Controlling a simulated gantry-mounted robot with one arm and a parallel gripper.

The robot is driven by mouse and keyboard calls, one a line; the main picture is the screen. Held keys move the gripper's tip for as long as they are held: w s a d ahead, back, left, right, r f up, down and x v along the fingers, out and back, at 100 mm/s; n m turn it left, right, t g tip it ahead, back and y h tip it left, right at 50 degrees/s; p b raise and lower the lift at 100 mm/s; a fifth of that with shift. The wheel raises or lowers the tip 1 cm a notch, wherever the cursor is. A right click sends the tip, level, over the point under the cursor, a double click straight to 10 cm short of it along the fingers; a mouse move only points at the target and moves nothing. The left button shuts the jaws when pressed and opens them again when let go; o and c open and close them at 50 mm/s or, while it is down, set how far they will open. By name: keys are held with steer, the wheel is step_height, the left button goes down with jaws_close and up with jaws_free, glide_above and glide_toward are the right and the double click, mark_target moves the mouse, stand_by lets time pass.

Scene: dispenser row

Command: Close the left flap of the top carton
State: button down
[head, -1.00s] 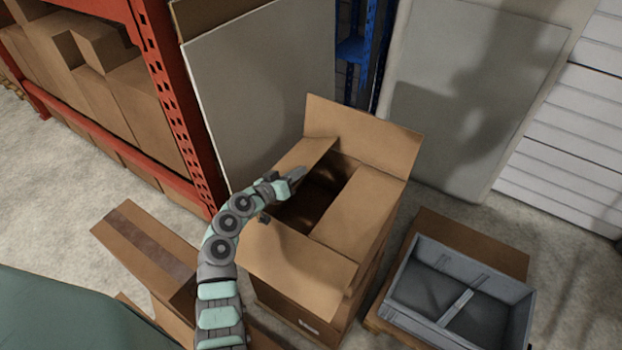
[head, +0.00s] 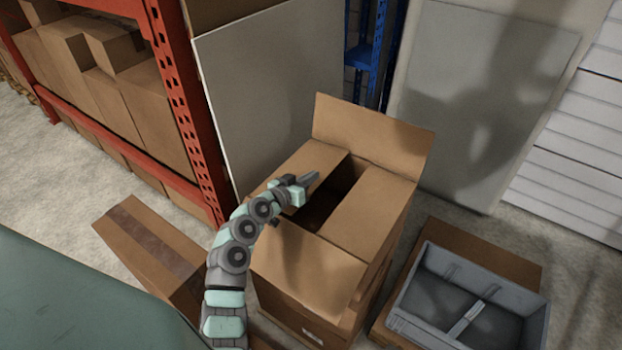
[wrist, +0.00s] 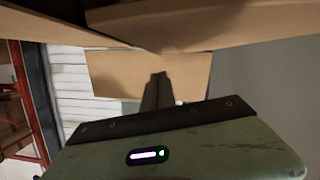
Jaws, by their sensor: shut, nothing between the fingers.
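The top carton (head: 320,312) is brown cardboard and stands in the middle of the head view. Its left flap (head: 313,160) leans inward over the left part of the opening, and my arm partly hides it. The right flap (head: 375,208) lies inward over the right side. The back flap (head: 370,135) stands up and the front flap (head: 305,265) slopes at the near side. A dark gap (head: 328,208) shows between the side flaps. My gripper (head: 314,178) is shut and empty, at the left flap near the gap; contact is unclear. Its fingers (wrist: 158,90) also show in the wrist view, below cardboard.
A grey tray (head: 470,305) sits on a box to the right. An orange rack (head: 185,110) with cartons stands left, and a grey panel (head: 270,95) stands behind the carton. Another long carton (head: 150,250) lies at the near left.

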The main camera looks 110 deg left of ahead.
steer(key=r, duration=0.1)
steer(key=r+p, duration=0.1)
steer(key=r, duration=0.2)
steer(key=shift+s+a, duration=0.15)
steer(key=shift+s, duration=0.1)
steer(key=v, duration=1)
steer(key=shift+f, duration=0.4)
